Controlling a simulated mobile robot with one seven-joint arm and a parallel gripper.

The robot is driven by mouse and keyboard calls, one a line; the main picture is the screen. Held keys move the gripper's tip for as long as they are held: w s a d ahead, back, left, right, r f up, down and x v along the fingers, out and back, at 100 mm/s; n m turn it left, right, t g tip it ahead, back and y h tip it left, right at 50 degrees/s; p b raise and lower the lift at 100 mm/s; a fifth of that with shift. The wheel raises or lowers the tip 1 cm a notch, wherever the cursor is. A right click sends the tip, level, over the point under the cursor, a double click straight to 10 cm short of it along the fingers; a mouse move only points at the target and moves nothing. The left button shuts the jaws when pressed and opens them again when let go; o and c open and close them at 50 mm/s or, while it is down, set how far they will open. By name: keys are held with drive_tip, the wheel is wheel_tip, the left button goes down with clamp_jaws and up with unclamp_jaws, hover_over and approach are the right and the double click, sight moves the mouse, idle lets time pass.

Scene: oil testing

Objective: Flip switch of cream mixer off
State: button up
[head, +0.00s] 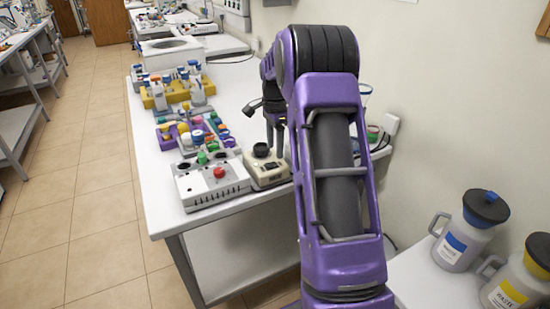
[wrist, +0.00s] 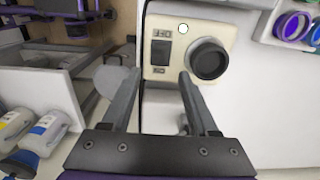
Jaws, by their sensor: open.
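The cream mixer (head: 266,170) is a small cream box with a round black cup on top, near the front edge of the white bench. In the wrist view the cream mixer (wrist: 222,30) shows its black rocker switch (wrist: 161,52) between two small labels, left of the black cup. My gripper (wrist: 158,78) is open, with its two fingers apart and empty. The left fingertip lies just left of the mixer and the right one below the black cup in the picture. In the head view my gripper (head: 274,150) is beside the mixer, partly hidden by my arm. The switch position is unclear.
A white device with a red knob (head: 219,173) stands directly left of the mixer. Racks of coloured vials, a purple one (head: 168,141) and a yellow one (head: 150,100), stand farther back. The wall is close on the right. Waste jugs (head: 466,235) stand at lower right.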

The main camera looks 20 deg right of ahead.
sight(275, 163)
drive_tip(key=shift+f, duration=2.15)
drive_tip(key=shift+c, duration=0.3)
clamp_jaws()
